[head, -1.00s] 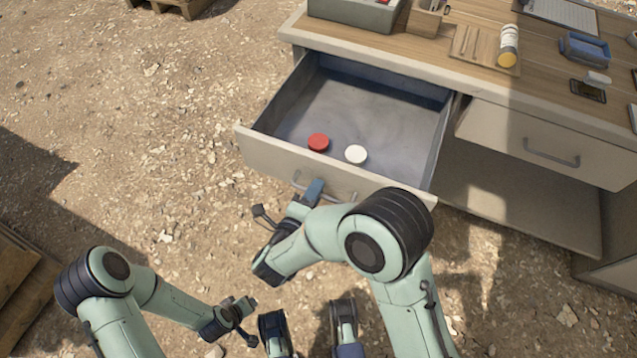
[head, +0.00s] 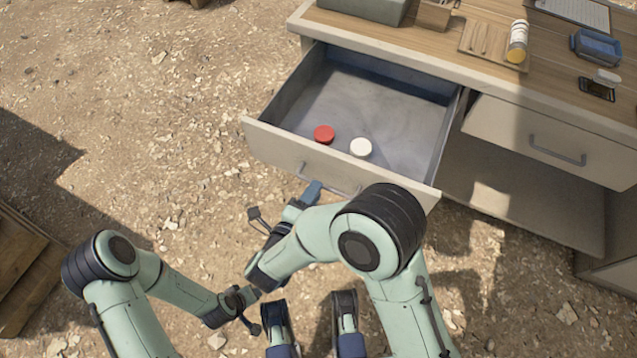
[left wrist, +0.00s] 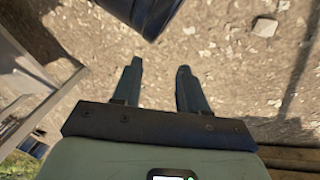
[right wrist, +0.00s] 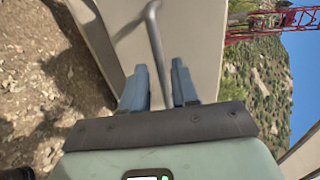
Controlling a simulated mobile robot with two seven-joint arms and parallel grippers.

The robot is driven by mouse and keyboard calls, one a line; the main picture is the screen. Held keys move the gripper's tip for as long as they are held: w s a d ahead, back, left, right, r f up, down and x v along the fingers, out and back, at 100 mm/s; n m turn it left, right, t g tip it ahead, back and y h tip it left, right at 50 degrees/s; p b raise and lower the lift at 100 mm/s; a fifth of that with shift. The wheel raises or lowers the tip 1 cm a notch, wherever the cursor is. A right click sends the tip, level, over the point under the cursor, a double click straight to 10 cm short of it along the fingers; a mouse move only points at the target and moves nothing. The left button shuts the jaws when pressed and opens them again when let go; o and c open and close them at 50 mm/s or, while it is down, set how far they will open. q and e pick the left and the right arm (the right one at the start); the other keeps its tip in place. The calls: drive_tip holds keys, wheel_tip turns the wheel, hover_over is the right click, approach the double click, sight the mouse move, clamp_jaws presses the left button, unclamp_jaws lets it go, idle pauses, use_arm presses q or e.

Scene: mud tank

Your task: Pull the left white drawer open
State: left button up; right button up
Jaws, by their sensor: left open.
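The left white drawer (head: 275,147) stands pulled out from the desk in the head view, its grey inside exposed. A red round lid-like piece (head: 324,134) and a white one (head: 361,147) lie in it near the front. My right gripper (head: 313,189) is at the drawer's bar handle (right wrist: 154,35). In the right wrist view its fingers (right wrist: 160,88) stand slightly apart, with the bar showing between them. I cannot tell whether they clamp it. My left gripper (head: 252,295) is open and empty over the ground, away from the drawer; its fingers (left wrist: 159,88) are spread.
The right drawer (head: 555,140) is shut, above an open space in the desk. The desktop (head: 440,50) holds a bottle (head: 517,41), a blue tray (head: 597,46) and other items. A wooden pallet (head: 22,262) lies at left. Bare gravel ground left of the desk is free.

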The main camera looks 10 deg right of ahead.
use_arm(q)
drive_tip(key=shift+s+d+r+g+p, duration=0.15)
drive_tip(key=shift+s+d+r+p, duration=0.2)
drive_tip(key=shift+s, duration=0.25)
drive_tip(key=shift+s+d+r+g+p, duration=0.15)
drive_tip(key=shift+s+d+r+p, duration=0.1)
drive_tip(key=shift+s+r, duration=0.25)
use_arm(e)
drive_tip(key=v, duration=0.9)
drive_tip(key=shift+s+a, duration=0.2)
drive_tip(key=shift+s, duration=0.05)
use_arm(q)
drive_tip(key=shift+f, duration=0.1)
